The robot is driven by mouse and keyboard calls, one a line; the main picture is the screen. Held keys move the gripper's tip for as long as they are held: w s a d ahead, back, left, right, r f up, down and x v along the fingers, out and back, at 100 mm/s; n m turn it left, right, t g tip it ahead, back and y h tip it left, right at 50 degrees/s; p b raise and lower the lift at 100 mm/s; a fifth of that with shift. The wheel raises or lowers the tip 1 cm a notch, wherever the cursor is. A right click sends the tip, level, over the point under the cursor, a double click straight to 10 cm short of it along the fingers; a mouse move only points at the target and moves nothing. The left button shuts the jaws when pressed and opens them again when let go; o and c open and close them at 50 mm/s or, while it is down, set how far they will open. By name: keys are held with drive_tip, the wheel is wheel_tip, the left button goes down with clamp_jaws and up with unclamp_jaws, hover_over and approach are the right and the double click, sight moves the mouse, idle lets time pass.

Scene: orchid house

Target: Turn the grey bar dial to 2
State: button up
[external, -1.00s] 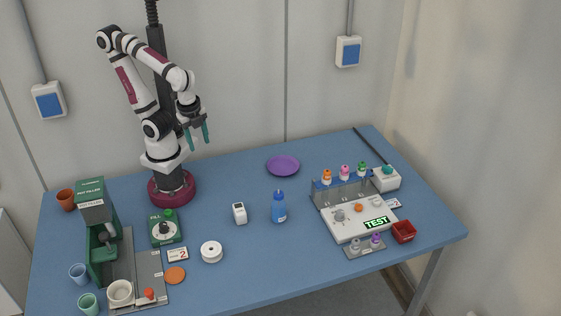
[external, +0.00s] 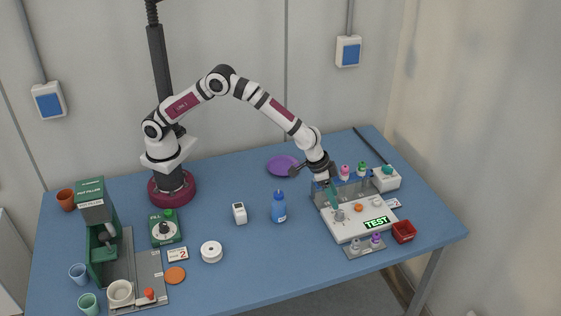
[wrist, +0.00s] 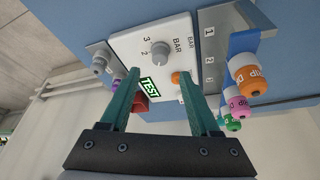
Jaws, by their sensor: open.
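The grey bar dial (external: 340,215) is a round knob on the white test box (external: 345,233), left of its green TEST display. In the wrist view the dial (wrist: 160,53) shows beside the print BAR, with 3 and 2 printed near it; I cannot tell exactly where it points. My gripper (external: 333,196) is above the back left of the box in the external view. In the wrist view my gripper (wrist: 158,76) is open and empty. Its teal fingers point toward the box, apart from the dial, which shows beyond and between the tips.
A rack behind the box holds vials with orange (wrist: 246,76), pink (external: 345,169) and green (external: 362,167) caps. An orange button (external: 359,208) is near the dial. A grey-and-purple-knobbed strip (external: 366,249) lies in front, a red tray (external: 404,232) right. A blue bottle (external: 279,207) stands left.

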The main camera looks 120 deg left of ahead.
sight(340, 211)
drive_tip(key=x, duration=0.6)
drive_tip(key=shift+f, duration=0.15)
clamp_jaws()
